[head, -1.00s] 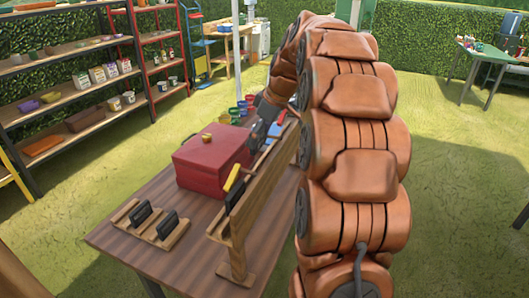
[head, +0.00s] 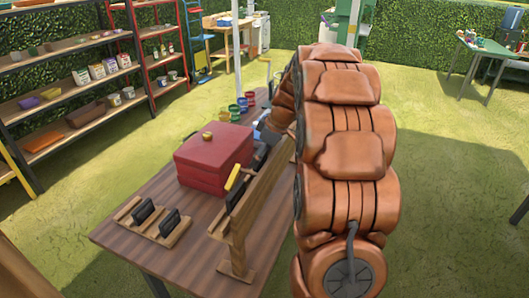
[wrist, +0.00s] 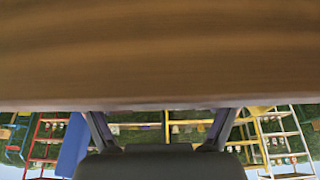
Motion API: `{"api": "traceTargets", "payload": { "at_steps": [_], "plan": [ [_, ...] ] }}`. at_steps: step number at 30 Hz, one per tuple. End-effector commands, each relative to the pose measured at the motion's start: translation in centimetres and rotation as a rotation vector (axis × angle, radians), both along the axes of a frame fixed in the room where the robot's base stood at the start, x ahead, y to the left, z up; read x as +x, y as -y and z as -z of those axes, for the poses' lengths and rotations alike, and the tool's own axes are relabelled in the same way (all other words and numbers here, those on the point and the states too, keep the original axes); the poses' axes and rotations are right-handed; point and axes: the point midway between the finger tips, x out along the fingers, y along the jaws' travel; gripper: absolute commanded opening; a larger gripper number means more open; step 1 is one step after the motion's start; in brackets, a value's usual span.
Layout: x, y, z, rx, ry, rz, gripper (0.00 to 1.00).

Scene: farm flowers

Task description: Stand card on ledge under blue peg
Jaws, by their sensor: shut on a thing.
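My gripper (wrist: 160,132) shows in the wrist view with its two fingers apart, reaching up to a broad wooden surface (wrist: 160,55). A dark flat shape (wrist: 160,165) lies between them at the bottom; it may be the card, and its face cannot be read. A blue upright piece (wrist: 72,148) stands left of the fingers; I cannot tell whether it is the blue peg. In the head view the upright wooden board (head: 258,195) bears a yellow peg (head: 233,178), with a dark card (head: 237,192) below it. The gripper is mostly hidden behind the board and arm there.
A red box (head: 213,160) stands on the table (head: 130,238) left of the board. A wooden rack (head: 150,224) with dark cards is in front. Colourful pots (head: 238,106) stand at the back.

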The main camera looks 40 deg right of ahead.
Motion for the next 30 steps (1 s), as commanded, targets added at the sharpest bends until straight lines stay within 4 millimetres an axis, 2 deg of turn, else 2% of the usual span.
{"api": "traceTargets", "payload": {
  "at_steps": [11, 18, 30],
  "plan": [
    [1.3, 2.3, -0.1, 0.001, 0.001, 0.001, 0.47],
    [1.3, 2.1, 1.1, 0.001, 0.001, 0.0, 0.47],
    [1.3, 2.1, 1.6, -0.001, 0.002, -0.001, 0.47]
  ]
}}
